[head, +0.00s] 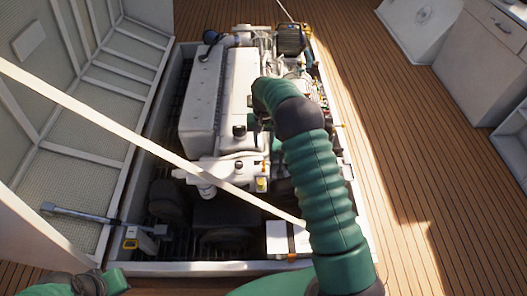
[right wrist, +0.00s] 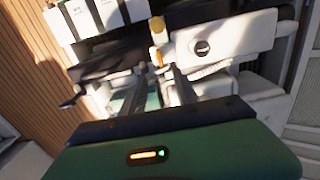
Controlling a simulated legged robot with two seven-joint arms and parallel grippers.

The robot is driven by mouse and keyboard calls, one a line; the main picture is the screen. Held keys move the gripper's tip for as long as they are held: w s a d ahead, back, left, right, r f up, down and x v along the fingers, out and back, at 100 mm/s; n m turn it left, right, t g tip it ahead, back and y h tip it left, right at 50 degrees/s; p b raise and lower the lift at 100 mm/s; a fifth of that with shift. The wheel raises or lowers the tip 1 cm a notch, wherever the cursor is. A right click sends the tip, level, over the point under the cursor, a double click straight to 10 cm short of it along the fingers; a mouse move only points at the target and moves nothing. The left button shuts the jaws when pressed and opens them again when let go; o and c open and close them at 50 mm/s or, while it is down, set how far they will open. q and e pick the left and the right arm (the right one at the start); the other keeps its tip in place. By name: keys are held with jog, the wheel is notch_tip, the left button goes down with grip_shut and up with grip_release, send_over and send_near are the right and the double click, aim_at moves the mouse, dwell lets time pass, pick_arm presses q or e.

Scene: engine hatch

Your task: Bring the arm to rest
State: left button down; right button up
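My right arm (head: 325,195) reaches up from the bottom of the head view and bends left over the white engine (head: 205,95). My right gripper (head: 260,128) is over the engine's right side, partly hidden behind the wrist. In the right wrist view its two dark fingers (right wrist: 158,85) stand apart, with nothing clearly held between them. A yellow cap (right wrist: 157,27) and white engine parts lie beyond the fingertips. A green and dark part of my left arm (head: 88,284) shows at the bottom left edge; its fingers cannot be made out.
The engine sits in an open floor hatch with a pale rim (head: 200,268). The raised hatch cover (head: 100,60) stands at the left. A pale strap (head: 150,145) crosses in front of the engine. White cabinets (head: 480,60) stand at the right. The wooden deck (head: 420,180) there is clear.

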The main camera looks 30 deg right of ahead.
jog(key=shift+r, duration=1.1)
jog(key=s+a+r+n+t, duration=0.1)
jog(key=s+a+r+n, duration=0.2)
jog(key=s+a, duration=0.7)
jog(key=s+a+r+n+t, duration=0.3)
jog(key=s+a, duration=0.4)
jog(key=s, duration=0.6)
notch_tip(320, 180, up, 15)
jog(key=g+p, duration=0.1)
jog(key=p, duration=1.4)
jog(key=shift+s+a+r, duration=0.2)
jog(key=shift+s, duration=0.25)
